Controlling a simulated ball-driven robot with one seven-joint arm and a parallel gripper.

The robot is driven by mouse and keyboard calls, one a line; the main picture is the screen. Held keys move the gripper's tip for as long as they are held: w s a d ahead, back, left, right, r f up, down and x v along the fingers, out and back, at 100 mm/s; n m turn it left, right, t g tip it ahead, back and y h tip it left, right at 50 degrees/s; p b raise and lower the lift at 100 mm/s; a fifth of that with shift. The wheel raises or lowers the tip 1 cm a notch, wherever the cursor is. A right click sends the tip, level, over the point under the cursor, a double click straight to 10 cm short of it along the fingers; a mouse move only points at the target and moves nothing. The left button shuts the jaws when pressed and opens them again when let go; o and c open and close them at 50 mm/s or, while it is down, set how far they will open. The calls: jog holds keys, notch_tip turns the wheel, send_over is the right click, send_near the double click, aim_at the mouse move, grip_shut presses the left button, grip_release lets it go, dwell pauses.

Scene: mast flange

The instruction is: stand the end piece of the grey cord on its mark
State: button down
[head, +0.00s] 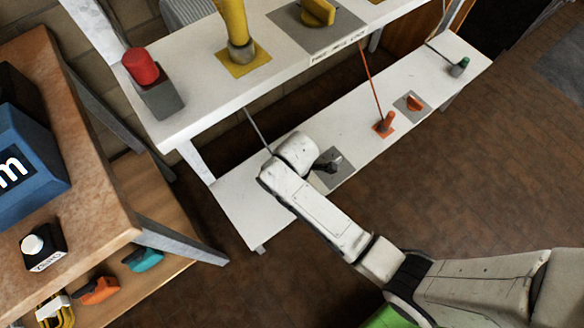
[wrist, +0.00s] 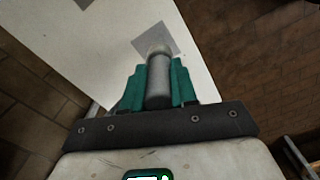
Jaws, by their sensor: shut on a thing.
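The grey end piece (wrist: 158,85) is a cylinder with a paler rounded tip. My gripper (wrist: 157,68), with teal fingers, is shut on it in the wrist view. A plain grey square mark (wrist: 152,36) shows on the white shelf just beyond the piece, whose tip overlaps it in the picture; I cannot tell whether they touch. The grey cord (head: 256,130) hangs from the upper shelf and runs behind my wrist.
An orange end piece (head: 386,122), an orange knob (head: 413,102) and a green-topped piece (head: 459,66) stand farther right. The upper shelf (head: 195,120) overhangs behind.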

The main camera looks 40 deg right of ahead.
jog(key=shift+w+a+f, duration=0.25)
jog(key=shift+w+f, duration=0.3)
jog(key=shift+f, duration=0.25)
jog(key=shift+f+b, duration=0.65)
jog(key=shift+f, duration=0.75)
jog(key=shift+f, duration=0.15)
jog(key=c, duration=0.9)
grip_release()
notch_tip(320, 180, up, 12)
jog(key=p, duration=0.3)
jog(key=s+d+r+m, duration=0.2)
jog(key=s+m, duration=0.2)
jog(key=s, duration=0.1)
jog(key=s+d+r+m, duration=0.2)
jog(key=s+d+m, duration=0.1)
jog(key=s+m, duration=0.2)
jog(key=s+d+r+m+t, duration=0.1)
jog(key=s+d+r+m, duration=0.2)
jog(key=s+m, duration=0.2)
jog(key=shift+s, duration=0.8)
